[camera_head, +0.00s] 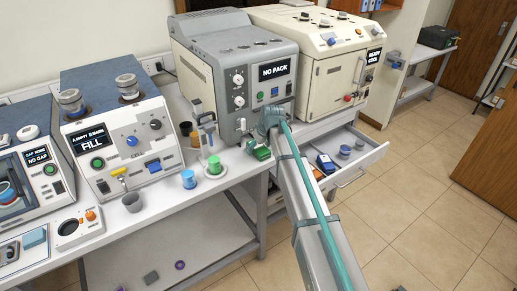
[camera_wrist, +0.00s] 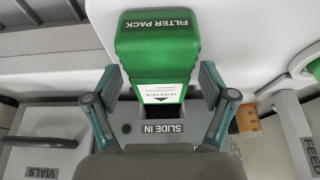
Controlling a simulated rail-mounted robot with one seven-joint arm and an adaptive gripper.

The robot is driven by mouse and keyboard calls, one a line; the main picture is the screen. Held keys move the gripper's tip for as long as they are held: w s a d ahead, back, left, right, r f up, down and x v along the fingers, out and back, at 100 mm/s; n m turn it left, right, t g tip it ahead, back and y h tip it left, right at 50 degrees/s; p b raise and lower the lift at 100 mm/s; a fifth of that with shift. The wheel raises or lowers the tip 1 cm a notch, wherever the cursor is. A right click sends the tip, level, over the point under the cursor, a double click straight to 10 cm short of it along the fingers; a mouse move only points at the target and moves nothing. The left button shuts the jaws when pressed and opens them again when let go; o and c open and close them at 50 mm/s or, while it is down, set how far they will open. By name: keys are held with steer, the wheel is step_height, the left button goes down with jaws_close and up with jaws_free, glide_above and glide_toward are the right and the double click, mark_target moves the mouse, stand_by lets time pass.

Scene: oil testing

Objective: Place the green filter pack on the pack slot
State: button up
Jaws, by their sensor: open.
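The green filter pack (camera_wrist: 157,47) is a green block with a "FILTER PACK" label and a white arrow sticker. In the wrist view its lower end meets the dark pack slot (camera_wrist: 157,115), marked "SLIDE IN"; I cannot tell how deep it sits. My gripper (camera_wrist: 159,80) is open, with one finger on each side of the pack and gaps between. In the head view the pack (camera_head: 262,153) shows small and green at the front of the grey machine (camera_head: 238,75), whose screen reads "NO PACK". My arm hides part of that area.
An open drawer (camera_head: 357,162) juts out right of my arm, holding a blue item and small cups. The "FILL" machine (camera_head: 115,140) stands left. A blue cup (camera_head: 188,179) and a green-topped cup (camera_head: 214,166) stand on the bench between the machines.

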steer(key=b+v, duration=0.2)
steer(key=v, duration=0.9)
steer(key=shift+s+r, duration=0.2)
steer(key=shift+r, duration=0.1)
steer(key=shift+d, duration=0.1)
steer(key=s+d+f+m+g+h, duration=0.1)
steer(key=s+d+f+m, duration=0.1)
steer(key=s+d+f, duration=0.55)
steer(key=s+d+f+m+g+h, duration=0.15)
steer(key=s+d+f, duration=0.35)
steer(key=s+f, duration=0.5)
steer(key=s+d+f+m, duration=0.3)
steer(key=s+d+f, duration=0.3)
steer(key=f, duration=0.6)
steer(key=s+d+f+g, duration=0.1)
steer(key=s+f+g, duration=0.1)
steer(key=s+f, duration=0.5)
steer(key=s+d+f+g, duration=0.1)
steer(key=s+f+g, duration=0.2)
steer(key=s+f, duration=0.5)
steer(key=s+d+f+m+g, duration=0.1)
steer(key=s+f, duration=0.6)
steer(key=s, duration=1.3)
steer(key=shift+s+g, duration=0.4)
steer(key=shift+g, duration=0.45)
